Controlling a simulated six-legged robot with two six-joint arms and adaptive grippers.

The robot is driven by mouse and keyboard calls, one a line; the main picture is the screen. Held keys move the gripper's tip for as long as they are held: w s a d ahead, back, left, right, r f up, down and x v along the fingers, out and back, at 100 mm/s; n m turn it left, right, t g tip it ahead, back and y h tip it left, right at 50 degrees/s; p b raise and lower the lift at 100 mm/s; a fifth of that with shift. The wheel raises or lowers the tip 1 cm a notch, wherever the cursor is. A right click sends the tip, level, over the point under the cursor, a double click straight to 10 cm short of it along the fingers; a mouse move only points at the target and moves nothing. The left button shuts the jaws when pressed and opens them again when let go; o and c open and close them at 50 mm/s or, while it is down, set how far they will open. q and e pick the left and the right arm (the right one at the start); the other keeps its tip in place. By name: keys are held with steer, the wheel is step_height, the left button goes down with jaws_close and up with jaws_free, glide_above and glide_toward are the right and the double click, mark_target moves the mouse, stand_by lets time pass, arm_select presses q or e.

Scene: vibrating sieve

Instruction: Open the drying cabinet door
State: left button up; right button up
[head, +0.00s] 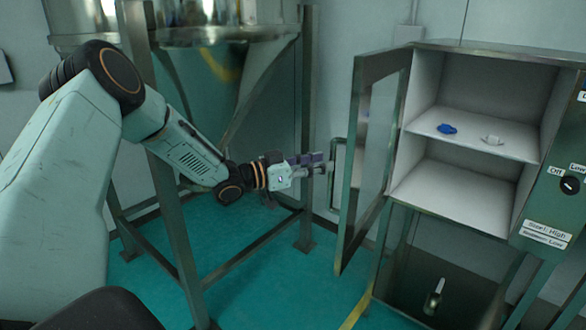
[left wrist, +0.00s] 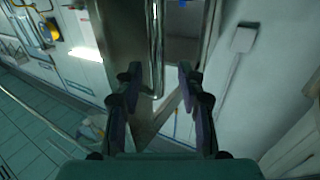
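The drying cabinet (head: 558,205) stands at the right of the head view. Its glass-paned door (head: 353,215) is swung wide open to the left, so the inside shows. The door handle (head: 334,178) is a metal bar on the door's outer face. My left gripper (head: 322,165) reaches in from the left, close to the handle. In the left wrist view its two fingers (left wrist: 160,78) are apart, and the vertical handle bar (left wrist: 157,50) shows between the fingertips. I cannot tell whether a finger touches it. My right gripper is not in view.
A blue item (head: 446,129) and a white item (head: 492,140) lie on the cabinet shelf. A knob (head: 569,185) is on the right panel. A metal hopper frame (head: 172,215) stands behind my left arm. Green floor (head: 325,285) shows clear below the door.

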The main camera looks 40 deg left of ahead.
arm_select(q)
steer(key=v, duration=0.7)
steer(key=shift+s, duration=0.35)
steer(key=shift+a, duration=0.1)
stand_by(0.6)
